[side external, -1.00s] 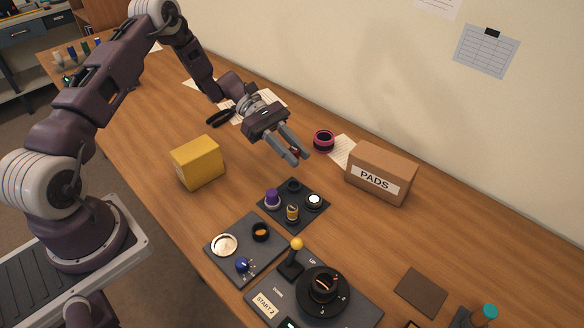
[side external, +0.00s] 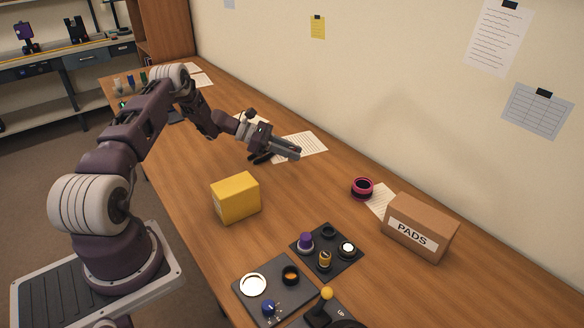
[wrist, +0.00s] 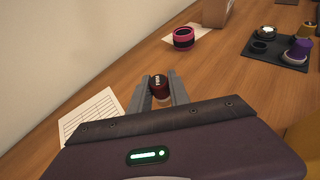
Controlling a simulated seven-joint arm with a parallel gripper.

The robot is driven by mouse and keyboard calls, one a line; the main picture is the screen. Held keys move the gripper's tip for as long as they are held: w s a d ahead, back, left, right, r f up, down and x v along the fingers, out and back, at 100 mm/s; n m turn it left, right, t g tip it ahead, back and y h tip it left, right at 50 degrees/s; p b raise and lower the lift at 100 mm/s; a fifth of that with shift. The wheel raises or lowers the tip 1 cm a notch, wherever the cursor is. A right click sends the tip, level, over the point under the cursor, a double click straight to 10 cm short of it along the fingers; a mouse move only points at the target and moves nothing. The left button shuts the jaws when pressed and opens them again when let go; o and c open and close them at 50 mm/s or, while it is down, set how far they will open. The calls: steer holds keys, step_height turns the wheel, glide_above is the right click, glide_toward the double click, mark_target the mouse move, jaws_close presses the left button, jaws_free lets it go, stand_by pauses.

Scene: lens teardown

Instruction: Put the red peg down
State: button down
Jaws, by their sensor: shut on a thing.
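The red peg (wrist: 159,86) shows in the wrist view as a dark red rounded piece with pale marks on its top. It sits between the two fingers of my gripper (wrist: 159,79), which is shut on it. In the side external view my gripper (side external: 296,150) is above the wooden table, close to a white sheet of paper and beyond the yellow box. I cannot make out the peg in that view, nor its gap to the table.
A yellow box (side external: 236,198) stands on the near side. A pink-and-black ring (side external: 362,188) and the PADS box (side external: 420,227) are to the right. A dark tray (side external: 343,262) holds several small parts. Bare table (side external: 310,200) lies between them.

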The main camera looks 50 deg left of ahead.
mark_target(292, 173)
step_height(292, 173, down, 5)
steer(key=shift+r, duration=0.15)
steer(key=c, duration=1.2)
jaws_free()
steer(key=shift+c, duration=0.2)
